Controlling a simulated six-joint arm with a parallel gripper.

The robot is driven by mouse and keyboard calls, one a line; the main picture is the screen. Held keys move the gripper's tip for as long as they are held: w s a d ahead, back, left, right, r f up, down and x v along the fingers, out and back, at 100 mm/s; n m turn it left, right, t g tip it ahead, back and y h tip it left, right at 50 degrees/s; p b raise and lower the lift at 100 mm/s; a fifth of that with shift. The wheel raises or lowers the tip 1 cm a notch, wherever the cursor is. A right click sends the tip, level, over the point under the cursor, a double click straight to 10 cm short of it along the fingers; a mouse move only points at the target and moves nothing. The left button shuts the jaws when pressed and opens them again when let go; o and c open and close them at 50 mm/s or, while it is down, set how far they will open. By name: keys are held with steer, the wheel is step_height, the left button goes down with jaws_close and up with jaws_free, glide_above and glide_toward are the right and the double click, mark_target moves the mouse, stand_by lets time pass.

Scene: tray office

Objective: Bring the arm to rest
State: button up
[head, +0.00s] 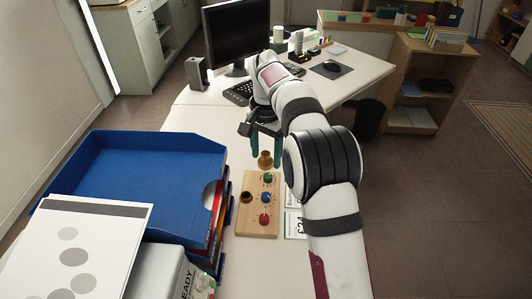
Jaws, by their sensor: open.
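My gripper (265,148) is at the end of my white arm, above the desk. Its two green-tipped fingers point down and stand apart. A small brass-coloured knob (265,160) shows between and just below the fingertips, at the far end of a wooden board. I cannot tell whether the fingers touch it. The wooden board (246,222) also carries a dark brown knob (246,197), a green knob (268,178), a blue knob (266,197) and a red knob (264,219). My arm hides part of the desk to the right.
A blue tray (150,146) stands left of the board, with a white dotted sheet (78,250) and a box at the front. A monitor (238,37), speaker (195,74), keyboard (240,92) and mouse (331,65) are at the back. The desk left of the gripper is clear.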

steer(key=shift+s+r, duration=0.1)
stand_by(0.3)
steer(key=s+d+r, duration=0.3)
steer(key=s+r, duration=0.1)
steer(key=s, duration=0.2)
steer(key=s+d+r, duration=0.3)
steer(key=s, duration=0.4)
steer(key=s+d+f+y, duration=0.1)
steer(key=s+d+f, duration=0.1)
steer(key=s, duration=1)
steer(key=s+d+f, duration=0.1)
steer(key=s+f, duration=0.1)
steer(key=s, duration=0.9)
steer(key=shift+s+d+f+n+y, duration=0.15)
steer(key=shift+s+d+n+y, duration=0.15)
steer(key=shift+s+d+y, duration=0.1)
